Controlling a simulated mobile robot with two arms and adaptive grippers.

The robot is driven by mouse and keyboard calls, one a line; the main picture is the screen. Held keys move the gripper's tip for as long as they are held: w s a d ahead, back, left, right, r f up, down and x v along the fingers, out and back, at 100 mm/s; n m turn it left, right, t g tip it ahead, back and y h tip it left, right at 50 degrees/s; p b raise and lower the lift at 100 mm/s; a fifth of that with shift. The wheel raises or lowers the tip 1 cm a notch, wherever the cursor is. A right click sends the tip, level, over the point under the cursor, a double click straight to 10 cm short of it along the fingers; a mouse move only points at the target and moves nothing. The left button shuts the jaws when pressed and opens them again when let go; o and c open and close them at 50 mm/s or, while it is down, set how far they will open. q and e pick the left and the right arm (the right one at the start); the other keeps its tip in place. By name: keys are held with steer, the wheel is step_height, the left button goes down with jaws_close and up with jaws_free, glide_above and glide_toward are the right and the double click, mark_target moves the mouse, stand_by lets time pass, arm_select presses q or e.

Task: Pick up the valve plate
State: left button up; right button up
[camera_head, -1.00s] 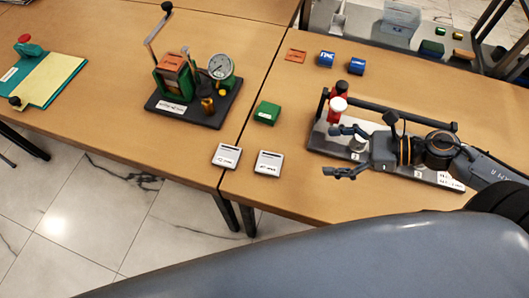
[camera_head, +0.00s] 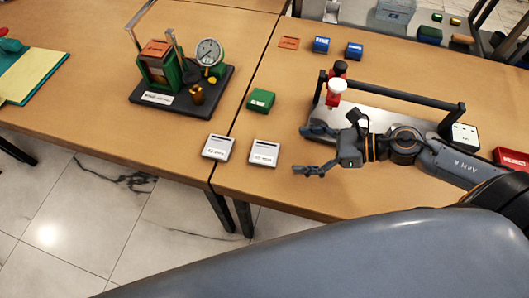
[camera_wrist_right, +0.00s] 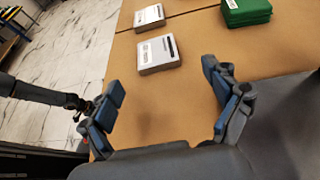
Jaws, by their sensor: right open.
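Which piece is the valve plate I cannot tell, as the labels are too small to read. Two flat grey plates with white labels lie side by side near the table's front edge, a left plate (camera_head: 218,147) and a right plate (camera_head: 264,152). In the right wrist view the nearer plate (camera_wrist_right: 158,56) lies beyond the fingertips, with the other plate (camera_wrist_right: 149,18) behind it. My right gripper (camera_head: 312,150) is open and empty, right of the plates and apart from them. Its fingers also show in the wrist view (camera_wrist_right: 163,84).
A green block (camera_head: 261,100) lies behind the plates. A gauge rig (camera_head: 180,102) stands on the left table. A black-barred stand (camera_head: 395,98) is beside my right arm. Blue blocks (camera_head: 321,45) and an orange plate (camera_head: 289,43) lie farther back. A red box (camera_head: 511,158) is at right.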

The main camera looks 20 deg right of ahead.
mark_target(263, 152)
steer(key=shift+x, duration=1.35)
steer(key=p+x, duration=0.1)
steer(key=x, duration=0.1)
steer(key=p+x, duration=0.1)
steer(key=x, duration=0.1)
steer(key=shift+a, duration=0.55)
steer(key=shift+a+f, duration=0.2)
steer(key=c, duration=1.2)
arm_select(q)
steer(key=shift+s+r, duration=0.25)
steer(key=shift+r, duration=0.3)
steer(key=shift+s+r, duration=0.25)
steer(key=shift+r, duration=0.3)
arm_select(e)
steer(key=shift+c, duration=0.8)
steer(key=shift+r, duration=0.15)
